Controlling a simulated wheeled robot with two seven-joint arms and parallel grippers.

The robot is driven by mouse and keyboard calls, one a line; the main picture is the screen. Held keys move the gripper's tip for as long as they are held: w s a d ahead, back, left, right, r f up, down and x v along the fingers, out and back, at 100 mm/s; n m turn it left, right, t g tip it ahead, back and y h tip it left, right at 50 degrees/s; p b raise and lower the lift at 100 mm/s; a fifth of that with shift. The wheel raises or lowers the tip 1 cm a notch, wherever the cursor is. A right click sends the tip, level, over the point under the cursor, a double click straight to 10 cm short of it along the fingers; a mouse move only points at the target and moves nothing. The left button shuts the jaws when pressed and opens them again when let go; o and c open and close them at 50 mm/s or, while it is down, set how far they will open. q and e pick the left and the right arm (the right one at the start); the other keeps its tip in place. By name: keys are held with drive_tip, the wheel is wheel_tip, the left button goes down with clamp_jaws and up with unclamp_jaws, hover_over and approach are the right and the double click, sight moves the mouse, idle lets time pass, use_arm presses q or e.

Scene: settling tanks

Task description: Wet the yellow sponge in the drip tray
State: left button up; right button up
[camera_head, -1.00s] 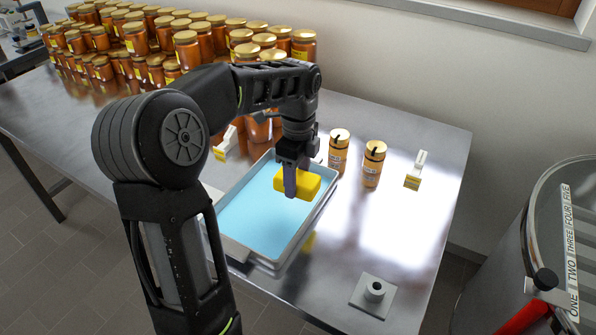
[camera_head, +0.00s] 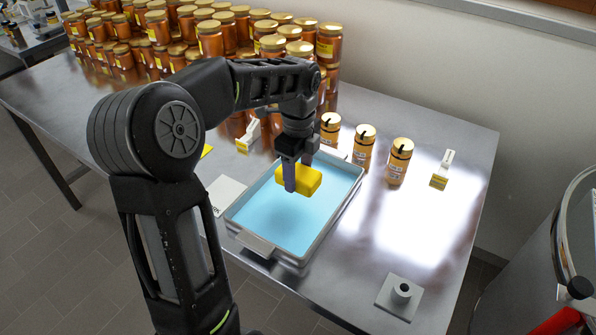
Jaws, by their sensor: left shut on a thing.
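The yellow sponge (camera_head: 309,182) is between the fingers of my left gripper (camera_head: 297,174), which is shut on it. The sponge is over the drip tray (camera_head: 345,206), a grey shallow tray holding light blue liquid, toward its far half. I cannot tell whether the sponge's underside touches the liquid. The gripper points down, and my left arm reaches in from the left, covering part of the table. My right gripper is not in view.
Small jars with black marks (camera_head: 398,162) stand right of the tray. White-and-yellow holders (camera_head: 442,171) stand on the table. Many honey jars (camera_head: 210,38) crowd the back. A grey socket plate (camera_head: 400,297) sits at the front right. A metal drum (camera_head: 575,235) stands at far right.

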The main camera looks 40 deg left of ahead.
sight(298, 201)
use_arm(q)
drive_tip(key=shift+f+b, duration=1.8)
drive_tip(key=shift+f, duration=0.65)
drive_tip(key=shift+f+b, duration=0.3)
drive_tip(key=shift+f, duration=0.2)
drive_tip(key=shift+s+f, duration=0.1)
drive_tip(key=shift+f, duration=0.05)
idle(0.6)
wheel_tip(298, 201, up, 7)
drive_tip(key=p, duration=0.6)
idle(1.0)
